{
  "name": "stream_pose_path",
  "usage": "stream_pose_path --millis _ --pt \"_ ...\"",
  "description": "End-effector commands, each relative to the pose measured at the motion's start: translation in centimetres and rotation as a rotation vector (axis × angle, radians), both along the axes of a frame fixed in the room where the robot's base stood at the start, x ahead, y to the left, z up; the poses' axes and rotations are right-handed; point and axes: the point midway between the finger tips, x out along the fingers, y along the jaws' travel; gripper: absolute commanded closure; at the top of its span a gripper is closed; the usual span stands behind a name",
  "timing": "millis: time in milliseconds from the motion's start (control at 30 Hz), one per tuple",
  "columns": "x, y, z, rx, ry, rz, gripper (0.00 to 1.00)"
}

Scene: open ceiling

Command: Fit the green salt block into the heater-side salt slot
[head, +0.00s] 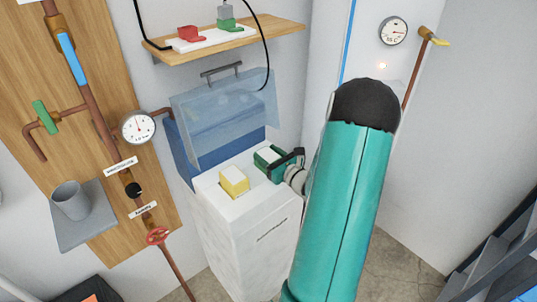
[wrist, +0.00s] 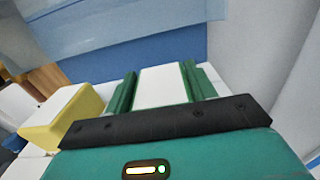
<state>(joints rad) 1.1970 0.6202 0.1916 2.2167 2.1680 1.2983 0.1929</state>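The green salt block (head: 268,155) has a white top and is at the back right of the white cabinet's top (head: 215,190). I cannot tell whether it is seated in a slot or just above it; the slot is hidden. My gripper (head: 283,160) reaches in from the right, with its fingers around the block. In the wrist view the block's white top (wrist: 161,84) fills the space between the two green fingers, with no clear gap. A yellow salt block (head: 234,180) with a white top sits to the left; it also shows in the wrist view (wrist: 62,120).
A raised translucent blue lid (head: 222,115) stands behind the blocks. A wooden shelf (head: 225,42) with red and green pieces hangs above. Pipes and a gauge (head: 138,127) are on the left board. A wall is close on the right.

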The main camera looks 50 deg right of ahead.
Motion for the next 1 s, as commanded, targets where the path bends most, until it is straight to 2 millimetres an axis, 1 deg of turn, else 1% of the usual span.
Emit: stream_pose_path --millis 33,67,100,133,400,533,667,1000 --pt "0.1 0.0 0.2 -0.003 -0.004 0.0 0.36" --pt "0.1 0.0 0.2 -0.003 -0.004 0.0 0.3" --pt "0.1 0.0 0.2 -0.003 -0.003 0.0 0.22" --pt "0.0 0.0 0.2 -0.002 -0.003 0.0 0.2" --pt "-0.1 0.0 -0.2 0.003 0.005 -0.001 0.2" --pt "-0.9 0.0 -0.1 0.0 0.004 -0.002 0.2" --pt "-2.9 0.3 -0.1 0.0 0.004 -0.003 0.2" --pt "-10.3 1.0 0.1 -0.001 0.001 -0.004 0.2"
